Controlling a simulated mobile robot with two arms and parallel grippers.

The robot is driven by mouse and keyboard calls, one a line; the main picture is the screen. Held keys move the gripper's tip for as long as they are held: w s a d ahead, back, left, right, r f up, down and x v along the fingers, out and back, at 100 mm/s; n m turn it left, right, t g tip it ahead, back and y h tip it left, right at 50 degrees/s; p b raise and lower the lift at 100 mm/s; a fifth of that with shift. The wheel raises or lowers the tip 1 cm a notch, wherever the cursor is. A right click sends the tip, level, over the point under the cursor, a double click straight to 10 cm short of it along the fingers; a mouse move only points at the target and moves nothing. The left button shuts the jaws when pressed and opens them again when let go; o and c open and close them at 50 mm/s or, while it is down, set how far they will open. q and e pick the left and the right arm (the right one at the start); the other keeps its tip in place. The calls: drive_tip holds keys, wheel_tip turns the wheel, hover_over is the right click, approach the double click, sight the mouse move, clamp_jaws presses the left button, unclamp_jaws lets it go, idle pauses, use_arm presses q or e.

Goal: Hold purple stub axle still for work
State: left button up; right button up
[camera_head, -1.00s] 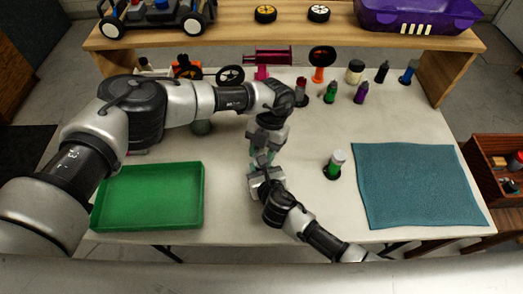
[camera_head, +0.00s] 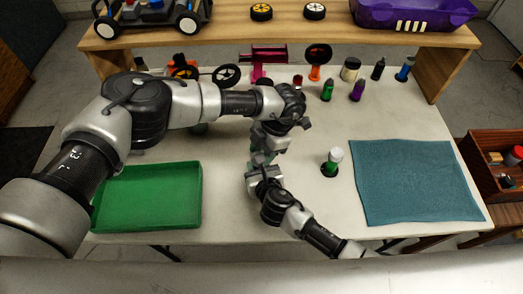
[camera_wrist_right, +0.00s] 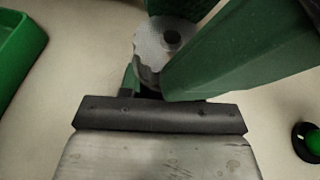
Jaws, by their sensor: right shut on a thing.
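No part that is clearly a purple stub axle shows. My right gripper (camera_head: 262,168) is shut, mid-table, just in front of my left gripper (camera_head: 266,152); the two nearly meet. In the right wrist view, a pale grey round piece with a dark hole (camera_wrist_right: 152,42) shows at the green fingers (camera_wrist_right: 240,55) and is partly hidden by them. I cannot tell its full shape or whether it is the stub axle. The left gripper points down towards the right one, and its jaw opening is hidden.
A green tray (camera_head: 148,222) lies at left and a blue-green mat (camera_head: 415,182) at right. A white-capped green bottle (camera_head: 332,162) stands between the grippers and the mat. Several bottles, including a purple one (camera_head: 357,90), stand at the back under a wooden shelf (camera_head: 280,38).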

idle(0.3)
use_arm(q)
drive_tip(key=o, duration=1)
drive_tip(key=shift+c, duration=0.2)
